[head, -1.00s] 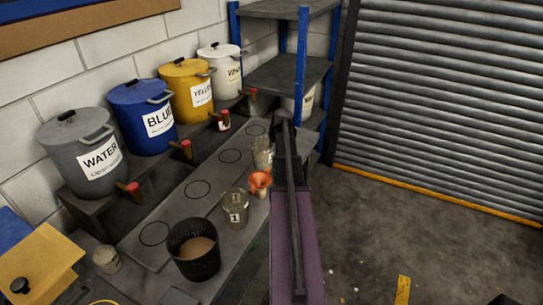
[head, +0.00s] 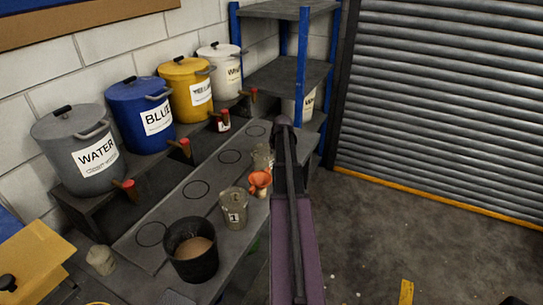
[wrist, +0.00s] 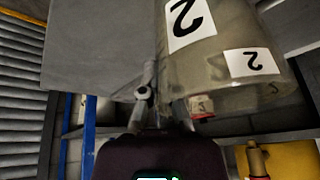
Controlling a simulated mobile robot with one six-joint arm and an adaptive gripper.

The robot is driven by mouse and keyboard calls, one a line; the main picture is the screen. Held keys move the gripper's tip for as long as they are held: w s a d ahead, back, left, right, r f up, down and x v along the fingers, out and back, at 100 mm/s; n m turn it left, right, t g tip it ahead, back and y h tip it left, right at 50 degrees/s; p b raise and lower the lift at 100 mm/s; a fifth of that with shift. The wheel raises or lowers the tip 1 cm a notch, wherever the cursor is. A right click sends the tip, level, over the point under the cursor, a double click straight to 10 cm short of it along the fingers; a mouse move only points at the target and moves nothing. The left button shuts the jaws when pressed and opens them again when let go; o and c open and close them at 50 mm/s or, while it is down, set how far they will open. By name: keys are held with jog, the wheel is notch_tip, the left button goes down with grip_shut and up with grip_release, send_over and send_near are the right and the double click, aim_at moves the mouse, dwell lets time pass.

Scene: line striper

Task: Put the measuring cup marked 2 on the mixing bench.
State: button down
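The clear measuring cup marked 2 (wrist: 210,58) fills the upper middle and right of the wrist view, tilted in the picture, with two white "2" labels. My gripper (wrist: 163,98) is right at its left edge; the fingers look close together, but whether they pinch the cup wall is unclear. In the head view the cup (head: 261,157) is partly hidden by my arm, behind the orange funnel, and my fingertips are hidden. A cup marked 1 (head: 233,207) stands on the grey bench (head: 232,257) in front.
A black tub (head: 191,250) with tan contents stands near the cup marked 1. An orange funnel (head: 260,180) sits close to my arm. Labelled pots, including a blue one (head: 140,115), line the raised shelf. A blue-posted rack (head: 285,72) stands behind; open floor lies right.

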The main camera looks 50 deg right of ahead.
jog(key=shift+f, duration=0.15)
jog(key=c, duration=0.8)
grip_release()
jog(key=shift+r, duration=0.25)
jog(key=p+v, duration=1.1)
jog(key=v, duration=0.1)
dwell(0.5)
jog(key=shift+w, duration=0.1)
